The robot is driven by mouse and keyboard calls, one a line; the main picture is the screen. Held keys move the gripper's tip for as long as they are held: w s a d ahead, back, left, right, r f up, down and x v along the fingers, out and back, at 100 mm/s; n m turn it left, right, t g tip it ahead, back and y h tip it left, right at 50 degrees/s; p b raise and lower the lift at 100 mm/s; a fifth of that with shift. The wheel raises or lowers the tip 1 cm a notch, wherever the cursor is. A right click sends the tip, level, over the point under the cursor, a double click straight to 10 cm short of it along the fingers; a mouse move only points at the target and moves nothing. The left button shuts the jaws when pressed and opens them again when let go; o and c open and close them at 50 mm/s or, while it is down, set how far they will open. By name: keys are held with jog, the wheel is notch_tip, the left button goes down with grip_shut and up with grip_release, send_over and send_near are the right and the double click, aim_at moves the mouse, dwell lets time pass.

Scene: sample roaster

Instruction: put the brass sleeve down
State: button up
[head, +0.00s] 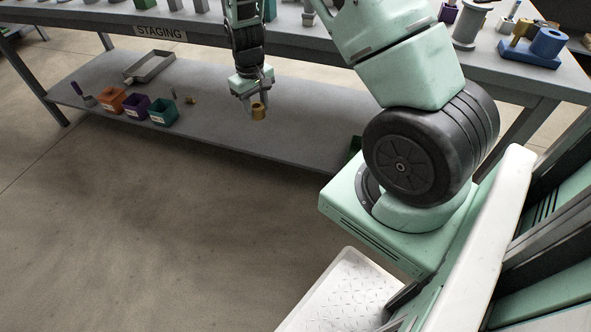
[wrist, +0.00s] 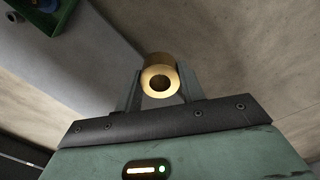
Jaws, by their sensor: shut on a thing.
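The brass sleeve (head: 259,111) is a short gold ring with a hole through it. My gripper (head: 257,104) is shut on it and points down, in front of the lower shelf (head: 215,108) of the staging table in the head view. In the wrist view the sleeve (wrist: 159,78) sits between the two fingers of my gripper (wrist: 160,85), its open end facing the camera. The sleeve appears clear of any surface, with grey shelf and floor behind it.
Orange (head: 111,101), purple (head: 136,105) and teal (head: 163,111) bins stand on the lower shelf at left, near a grey tray (head: 149,67) and small parts. A green bin (wrist: 41,12) shows in the wrist view. Several fixtures stand on the tabletop, including a blue block (head: 530,50) at right.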

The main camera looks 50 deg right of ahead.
jog(key=w+d+f+b, duration=0.1)
jog(key=d+f+b, duration=0.4)
jog(key=f+b, duration=0.3)
jog(key=w+d+f+b, duration=0.2)
jog(key=d+f+b, duration=0.3)
jog(key=f+b, duration=0.3)
jog(key=b, duration=0.9)
send_over(296, 157)
notch_tip(296, 157, down, 10)
jog(key=shift+m, duration=0.3)
jog(key=f+b, duration=0.3)
jog(key=f, duration=0.2)
jog(key=f+b, duration=0.3)
jog(key=f, duration=0.2)
jog(key=shift+w+d, duration=0.1)
jog(key=shift+w, duration=0.1)
jog(key=shift+r, duration=0.1)
jog(key=o, duration=1.2)
